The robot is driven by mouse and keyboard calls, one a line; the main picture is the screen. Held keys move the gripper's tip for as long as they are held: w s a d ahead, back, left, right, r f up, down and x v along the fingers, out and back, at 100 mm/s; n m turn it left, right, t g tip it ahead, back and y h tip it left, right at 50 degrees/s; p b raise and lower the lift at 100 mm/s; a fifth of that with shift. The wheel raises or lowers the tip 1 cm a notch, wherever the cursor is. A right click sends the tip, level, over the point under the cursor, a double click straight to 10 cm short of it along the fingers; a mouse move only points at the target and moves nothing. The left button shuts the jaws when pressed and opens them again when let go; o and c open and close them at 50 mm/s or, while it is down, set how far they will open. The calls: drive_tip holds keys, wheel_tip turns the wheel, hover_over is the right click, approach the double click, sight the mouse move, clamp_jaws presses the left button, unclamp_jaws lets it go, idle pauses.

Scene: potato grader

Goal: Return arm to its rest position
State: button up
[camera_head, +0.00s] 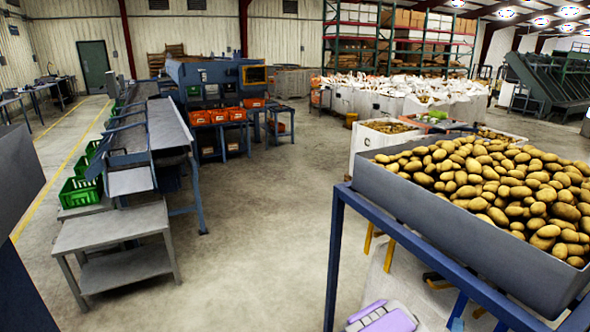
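I cannot make out my arm or my gripper in the head view. A purple and light grey object (384,318) is cut off by the bottom edge, right of the middle. I cannot tell what it is.
A grey bin full of potatoes (372,187) on a blue frame (335,250) stands close at the right. A grey low table (110,228) and a long conveyor (170,130) with green crates (80,192) are at the left. A dark structure edges the near left. The middle floor (265,220) is clear.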

drive_tip(key=s+a+r+n+g+y, duration=0.3)
drive_tip(key=s+a+n, duration=0.1)
drive_tip(key=a, duration=0.4)
drive_tip(key=s+a+r+n+g+y, duration=0.3)
drive_tip(key=a+n+g, duration=0.1)
drive_tip(key=a, duration=0.4)
drive_tip(key=s+a+r+n+g+y, duration=0.3)
drive_tip(key=s+a+n, duration=0.1)
drive_tip(key=a, duration=0.4)
drive_tip(key=s+a+r+n+g+y, duration=0.1)
drive_tip(key=s+a+r+n+g, duration=0.1)
drive_tip(key=s, duration=0.5)
drive_tip(key=s+a+r+n+g, duration=0.1)
drive_tip(key=s+a+r+n, duration=0.3)
drive_tip(key=s+a+n, duration=0.1)
drive_tip(key=s+a+r+n+g+y, duration=0.1)
drive_tip(key=s+n, duration=0.4)
drive_tip(key=s, duration=0.5)
drive_tip(key=shift+a+r+n+g+y, duration=0.35)
drive_tip(key=shift+a+r+g, duration=0.55)
drive_tip(key=shift+a, duration=0.3)
